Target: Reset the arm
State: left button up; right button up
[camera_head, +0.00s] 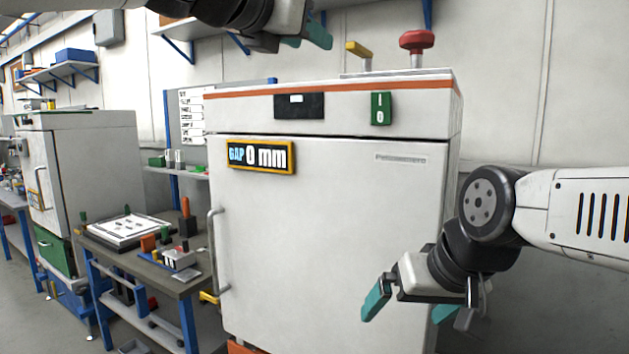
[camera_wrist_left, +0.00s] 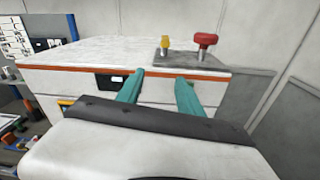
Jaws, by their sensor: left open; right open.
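My left gripper (camera_head: 305,38) is at the top of the head view, its arm coming in from the upper left. Its teal fingers are apart and empty, above the white cabinet (camera_head: 330,220). In the left wrist view the two fingers (camera_wrist_left: 162,92) point at the cabinet's front upper edge. My right gripper (camera_head: 410,305) is at the lower right, in front of the cabinet door. Its teal fingers are spread with nothing between them. Both arms are clear of the cabinet as far as I can see.
The cabinet door is shut, with a handle (camera_head: 217,250) at left and a "GAP 0 mm" sign (camera_head: 260,156). A red knob (camera_head: 417,41) and a yellow lever (camera_head: 358,50) stand on top. A workbench (camera_head: 150,262) with small parts is at left. Floor at far left is clear.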

pick_arm(q)
jog(key=s+a+f+m+g+y, duration=0.2)
jog(key=s+a+f+m+g, duration=0.1)
jog(key=f+m, duration=0.6)
jog(key=s+a+f+m+g+y, duration=0.2)
jog(key=a+f+m, duration=0.3)
jog(key=f+m, duration=0.5)
jog(key=s+a+f+m+g+y, duration=0.2)
jog(key=f+m, duration=0.8)
jog(key=f, duration=1.2)
jog(key=s+a+g, duration=0.2)
jog(key=s, duration=0.1)
jog(key=shift+a, duration=0.35)
